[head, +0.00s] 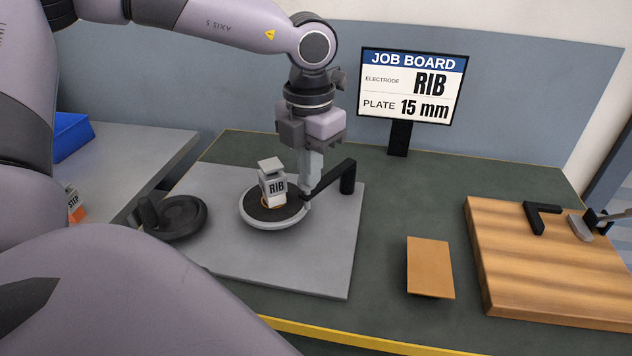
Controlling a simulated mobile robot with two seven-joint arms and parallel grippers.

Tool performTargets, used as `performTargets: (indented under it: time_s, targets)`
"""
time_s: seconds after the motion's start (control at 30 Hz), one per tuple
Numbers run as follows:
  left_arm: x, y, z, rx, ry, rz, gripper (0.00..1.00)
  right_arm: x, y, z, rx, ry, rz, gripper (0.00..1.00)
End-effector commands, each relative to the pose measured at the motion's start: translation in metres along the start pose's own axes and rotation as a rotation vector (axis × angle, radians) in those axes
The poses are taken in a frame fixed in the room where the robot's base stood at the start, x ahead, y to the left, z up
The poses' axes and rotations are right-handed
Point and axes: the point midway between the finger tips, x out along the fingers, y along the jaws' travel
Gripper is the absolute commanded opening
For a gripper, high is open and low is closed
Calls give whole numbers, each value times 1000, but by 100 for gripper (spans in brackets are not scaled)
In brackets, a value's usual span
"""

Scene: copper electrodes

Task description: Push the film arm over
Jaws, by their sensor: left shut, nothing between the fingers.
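The film arm (335,176) is a black bar on a short black post (348,178) on the right of the grey plate. It reaches left and down toward the round dish (272,224). My left gripper (307,203) points down, shut and empty, at the free end of the bar, at the dish's right rim. I cannot tell whether it touches the bar. A grey block marked RIB (275,186) stands on the dark face of the dish, just left of the fingers. My right gripper is not in view.
The grey plate (325,270) lies on a green table. A black round part (180,220) sits at its left. A copper-coloured plate (430,267) and a wooden board (540,285) lie to the right. The job board (412,85) reads RIB, 15 mm.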

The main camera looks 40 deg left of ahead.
Motion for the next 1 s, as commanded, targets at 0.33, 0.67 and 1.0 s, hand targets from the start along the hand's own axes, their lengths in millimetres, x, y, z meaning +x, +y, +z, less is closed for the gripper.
performTargets:
  time_s: [0.33, 0.67, 1.0]
  targets:
    - [-19, 0, 1, 0, -3, 1, 0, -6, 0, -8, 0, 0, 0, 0]
    - [-45, 1, 0, -1, -1, 1, 0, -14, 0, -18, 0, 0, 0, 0]
    - [-50, 0, 0, -1, -1, 0, 0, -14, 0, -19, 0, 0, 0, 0]
